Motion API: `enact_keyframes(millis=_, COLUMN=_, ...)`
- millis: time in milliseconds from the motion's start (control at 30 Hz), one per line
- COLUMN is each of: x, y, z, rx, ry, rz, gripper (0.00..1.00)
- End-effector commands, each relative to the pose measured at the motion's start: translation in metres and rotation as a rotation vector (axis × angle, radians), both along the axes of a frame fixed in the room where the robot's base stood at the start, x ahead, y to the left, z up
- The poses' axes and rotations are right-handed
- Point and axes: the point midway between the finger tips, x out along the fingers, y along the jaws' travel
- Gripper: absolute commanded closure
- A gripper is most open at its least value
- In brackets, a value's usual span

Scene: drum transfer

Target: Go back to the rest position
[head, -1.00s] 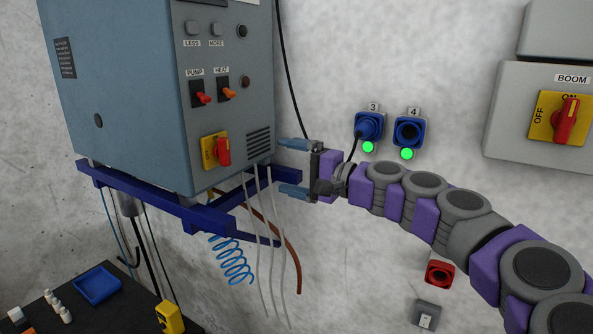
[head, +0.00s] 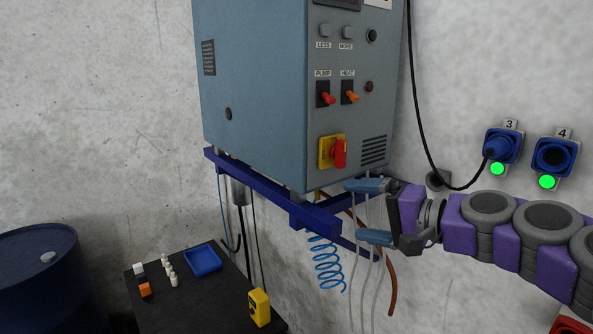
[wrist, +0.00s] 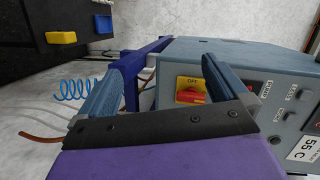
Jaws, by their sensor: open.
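My gripper (head: 365,211) is open and empty, in front of the lower right corner of the grey-blue machine cabinet (head: 255,95). Its two blue fingers are apart, one above the other, with thin pale hoses behind them. In the wrist view my gripper (wrist: 160,85) is also open, with nothing between the fingers. The cabinet's yellow plate with a red switch (wrist: 192,92) shows beyond the fingertips, marked OFF. My purple and grey arm reaches in from the right.
The cabinet sits on a blue bracket (head: 320,217) with a coiled blue hose (head: 328,268) below. Blue sockets 3 (head: 500,147) and 4 (head: 554,157) have green lights; a black cable runs into socket 3. A dark table (head: 215,300) bears a blue tray (head: 202,259). A blue drum (head: 40,270) stands left.

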Motion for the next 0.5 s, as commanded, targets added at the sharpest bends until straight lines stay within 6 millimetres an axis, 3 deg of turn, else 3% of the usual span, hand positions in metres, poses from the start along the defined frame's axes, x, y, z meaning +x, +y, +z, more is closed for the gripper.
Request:
enact_keyframes(millis=33, x=-0.019, y=0.028, z=-0.024, rx=-0.088, ry=0.014, rz=0.063, gripper=0.0)
enact_keyframes(millis=100, x=-0.044, y=0.058, z=-0.054, rx=-0.204, ry=0.041, rz=0.139, gripper=0.0)
enact_keyframes(millis=200, x=-0.082, y=0.088, z=-0.105, rx=-0.374, ry=0.095, rz=0.245, gripper=0.0)
enact_keyframes(millis=333, x=-0.134, y=0.102, z=-0.177, rx=-0.586, ry=0.186, rz=0.36, gripper=0.0)
enact_keyframes(millis=500, x=-0.205, y=0.086, z=-0.269, rx=-0.851, ry=0.347, rz=0.474, gripper=0.0)
